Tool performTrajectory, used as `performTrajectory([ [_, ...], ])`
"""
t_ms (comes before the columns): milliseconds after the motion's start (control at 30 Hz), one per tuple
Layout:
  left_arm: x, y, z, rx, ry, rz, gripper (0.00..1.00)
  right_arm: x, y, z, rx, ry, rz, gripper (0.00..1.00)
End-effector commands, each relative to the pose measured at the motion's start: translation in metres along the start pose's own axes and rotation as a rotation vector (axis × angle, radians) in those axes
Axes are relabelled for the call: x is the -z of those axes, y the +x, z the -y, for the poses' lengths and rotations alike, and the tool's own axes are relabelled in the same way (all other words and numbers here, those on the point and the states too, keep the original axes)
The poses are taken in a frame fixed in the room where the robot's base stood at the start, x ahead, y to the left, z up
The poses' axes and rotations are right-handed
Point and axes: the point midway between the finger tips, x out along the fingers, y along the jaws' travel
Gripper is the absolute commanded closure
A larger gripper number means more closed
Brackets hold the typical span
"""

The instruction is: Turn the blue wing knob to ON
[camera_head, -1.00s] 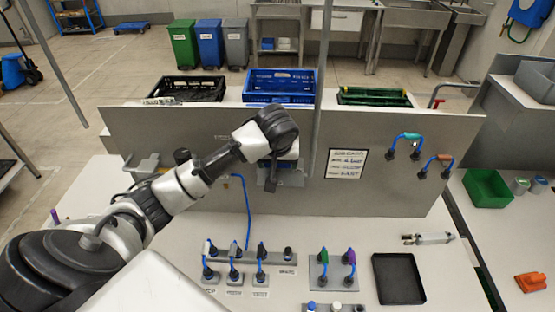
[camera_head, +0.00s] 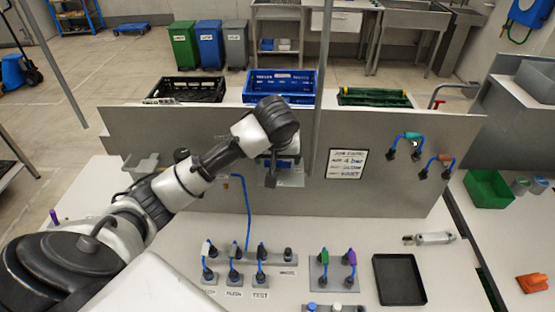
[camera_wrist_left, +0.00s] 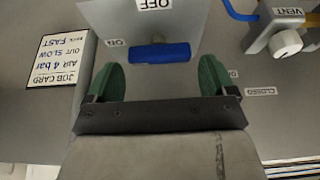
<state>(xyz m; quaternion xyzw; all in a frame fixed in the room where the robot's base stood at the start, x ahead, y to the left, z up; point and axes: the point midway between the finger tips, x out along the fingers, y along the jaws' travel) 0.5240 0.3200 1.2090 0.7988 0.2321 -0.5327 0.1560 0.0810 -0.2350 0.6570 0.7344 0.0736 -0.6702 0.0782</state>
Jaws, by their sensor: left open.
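The blue wing knob (camera_wrist_left: 160,52) is a short bar on a grey plate (camera_wrist_left: 105,18). It lies crosswise in the left wrist view, below a sign reading OFF (camera_wrist_left: 154,4). A small label (camera_wrist_left: 116,42), which seems to read ON upside down, is left of the knob. My left gripper (camera_wrist_left: 162,80) is open, with its green fingers apart and the knob ahead between their tips; neither finger visibly touches it. In the head view, my left arm reaches the upright grey panel (camera_head: 400,185), and its wrist hides most of the knob area. My right gripper is not seen.
A white VENT knob (camera_wrist_left: 286,43) with hoses is right of the plate. The job card (camera_head: 347,163) hangs right of my wrist. A thin post (camera_head: 322,90) stands close by. Hose couplings (camera_head: 235,262) and a black tray (camera_head: 399,279) are on the bench.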

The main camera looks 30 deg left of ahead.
Motion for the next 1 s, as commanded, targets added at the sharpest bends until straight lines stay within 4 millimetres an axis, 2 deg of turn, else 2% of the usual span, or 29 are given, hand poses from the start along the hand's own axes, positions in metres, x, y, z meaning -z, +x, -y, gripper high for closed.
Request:
performTrajectory([
  [167,0.000,-0.036,-0.001,-0.006,0.001,-0.007,0.15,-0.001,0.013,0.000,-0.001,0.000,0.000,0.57],
  [200,0.002,-0.049,0.000,-0.001,0.000,-0.008,0.15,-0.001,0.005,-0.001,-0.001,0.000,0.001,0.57],
  [400,0.003,-0.080,0.001,0.001,0.001,-0.009,0.15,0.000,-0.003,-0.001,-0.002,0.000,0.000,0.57],
  [567,0.001,-0.088,0.001,0.002,-0.001,-0.005,0.15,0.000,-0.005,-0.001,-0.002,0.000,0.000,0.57],
  [1000,0.000,-0.088,0.000,0.001,-0.002,-0.003,0.15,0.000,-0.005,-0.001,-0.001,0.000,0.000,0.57],
])
